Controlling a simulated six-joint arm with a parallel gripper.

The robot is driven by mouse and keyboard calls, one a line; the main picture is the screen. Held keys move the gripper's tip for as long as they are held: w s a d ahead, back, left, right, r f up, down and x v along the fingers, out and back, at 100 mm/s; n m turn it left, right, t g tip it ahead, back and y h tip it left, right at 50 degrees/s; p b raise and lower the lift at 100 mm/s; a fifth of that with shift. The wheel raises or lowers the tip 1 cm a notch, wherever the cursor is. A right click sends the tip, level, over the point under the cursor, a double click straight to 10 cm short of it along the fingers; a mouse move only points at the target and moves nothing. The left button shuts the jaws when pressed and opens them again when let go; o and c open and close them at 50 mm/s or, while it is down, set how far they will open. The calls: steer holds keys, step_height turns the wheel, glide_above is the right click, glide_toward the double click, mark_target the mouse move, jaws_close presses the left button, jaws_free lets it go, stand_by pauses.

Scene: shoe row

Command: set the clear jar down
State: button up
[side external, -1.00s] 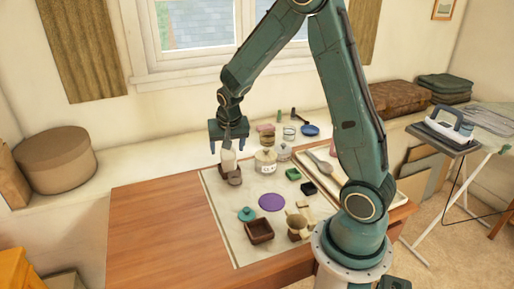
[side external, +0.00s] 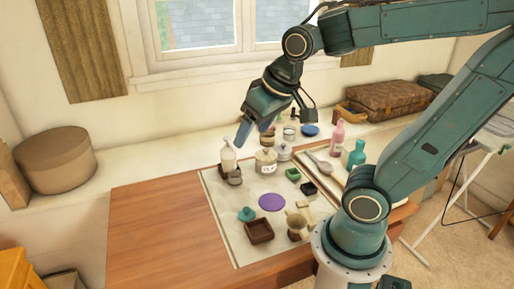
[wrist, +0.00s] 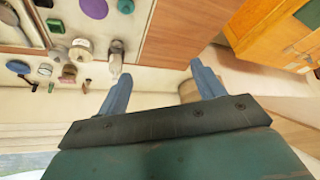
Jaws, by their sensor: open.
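A clear, bottle-like jar (side external: 228,160) with a pale neck stands upright at the back left of the pale mat (side external: 222,212). The jar also shows in the wrist view (wrist: 116,62), left of my fingers. My gripper (side external: 255,132) is open and empty, tilted, above and to the right of the jar. In the wrist view my gripper (wrist: 160,70) has its two blue fingers spread wide with nothing between them.
The wooden table (side external: 150,230) is bare at left.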

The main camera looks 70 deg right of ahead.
steer(key=s+a+n, duration=0.2)
steer(key=s, duration=0.4)
steer(key=shift+s+a+r+n+y, duration=0.2)
steer(key=shift+a+r+n+y, duration=0.1)
steer(key=shift+r+y, duration=0.15)
